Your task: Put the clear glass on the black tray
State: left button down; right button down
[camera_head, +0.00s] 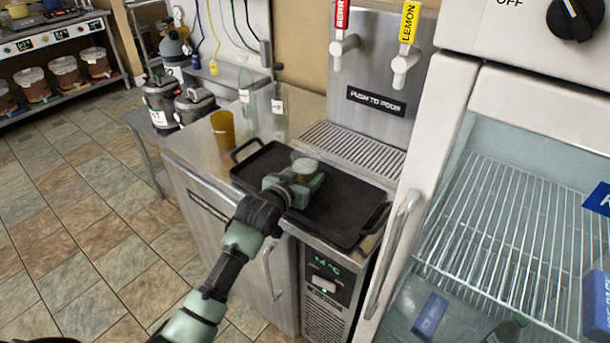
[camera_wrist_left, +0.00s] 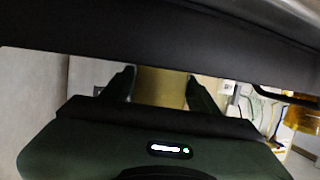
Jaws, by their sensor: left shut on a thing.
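My left gripper (camera_head: 298,183) is over the middle of the black tray (camera_head: 340,222) and shut on a small clear glass (camera_head: 305,167). The glass looks upright; its pale rim shows above the fingers, and its lower part is hidden by them. In the left wrist view the glass (camera_wrist_left: 160,88) sits between the two fingertips and looks tan. The tray edge (camera_wrist_left: 150,42) fills a dark band there. I cannot tell whether the glass base touches the tray. My right gripper is not in view.
An amber cup (camera_head: 223,130) stands behind the tray's left end, near clear bottles (camera_head: 279,108). A drink dispenser (camera_head: 378,80) with two taps and a drip grate (camera_head: 352,148) is behind the tray. The tray's right half is bare.

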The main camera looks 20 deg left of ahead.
pick_arm(q)
jog(key=shift+r, duration=0.1)
jog(key=shift+c, duration=2)
grip_release()
jog(key=shift+f, duration=0.2)
jog(key=shift+r, duration=0.1)
jog(key=shift+s+r, duration=0.1)
jog(key=shift+s, duration=0.05)
jog(key=v, duration=1.1)
jog(key=shift+s+a+r+b, duration=0.1)
jog(key=shift+s+b, duration=0.2)
jog(key=shift+s, duration=0.05)
